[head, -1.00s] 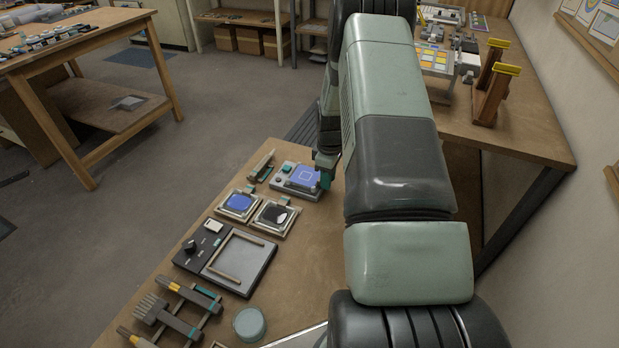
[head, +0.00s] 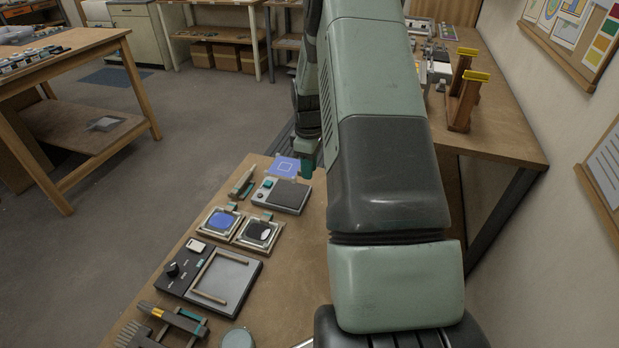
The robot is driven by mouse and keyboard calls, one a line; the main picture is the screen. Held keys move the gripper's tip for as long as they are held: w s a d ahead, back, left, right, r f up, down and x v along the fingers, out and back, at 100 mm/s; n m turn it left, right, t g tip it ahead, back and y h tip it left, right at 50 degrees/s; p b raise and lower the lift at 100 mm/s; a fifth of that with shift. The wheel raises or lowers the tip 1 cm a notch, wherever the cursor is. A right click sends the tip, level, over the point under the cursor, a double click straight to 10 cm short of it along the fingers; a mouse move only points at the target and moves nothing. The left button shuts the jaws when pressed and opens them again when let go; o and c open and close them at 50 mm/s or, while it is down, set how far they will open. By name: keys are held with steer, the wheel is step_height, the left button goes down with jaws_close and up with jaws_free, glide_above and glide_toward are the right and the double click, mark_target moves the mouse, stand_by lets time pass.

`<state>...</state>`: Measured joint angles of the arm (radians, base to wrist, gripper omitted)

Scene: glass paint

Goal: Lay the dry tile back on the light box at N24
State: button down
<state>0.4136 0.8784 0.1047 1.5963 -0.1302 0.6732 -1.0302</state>
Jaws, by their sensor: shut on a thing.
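A blue tile (head: 284,166) with a white square outline on its face is held by my gripper (head: 306,168), whose teal fingertips are at its right edge. The tile is raised, apart from the dark-topped unit (head: 282,194) with a teal button on the bench below it. My arm hides part of the gripper. I cannot make out which thing is the light box, nor any N24 marking. A grey-panelled unit (head: 226,277) with a dark control strip and two wooden rails lies nearer on the bench.
Two small framed trays, one blue (head: 220,220) and one with a black patch (head: 260,232), lie between the units. Brush-like tools (head: 172,322) and a round pot (head: 237,338) are near. A right-hand bench (head: 490,135) holds yellow-topped wooden posts (head: 462,95).

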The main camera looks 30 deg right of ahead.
steer(key=s+a+f, duration=0.2)
steer(key=s+a, duration=0.4)
steer(key=a, duration=0.4)
steer(key=s+a+f, duration=0.1)
steer(key=s+a, duration=0.4)
steer(key=a, duration=0.6)
steer(key=shift+s+a+f, duration=0.5)
steer(key=shift+s+f, duration=0.35)
steer(key=shift+s, duration=0.5)
steer(key=shift+s+a+f, duration=0.55)
steer(key=shift+s+f, duration=0.35)
steer(key=shift+s, duration=0.4)
steer(key=shift+s+a+f, duration=0.5)
steer(key=shift+s+f, duration=0.35)
steer(key=shift+s, duration=0.5)
steer(key=shift+f, duration=0.6)
steer(key=c, duration=0.8)
jaws_free()
step_height(320, 180, up, 11)
steer(key=shift+f, duration=0.1)
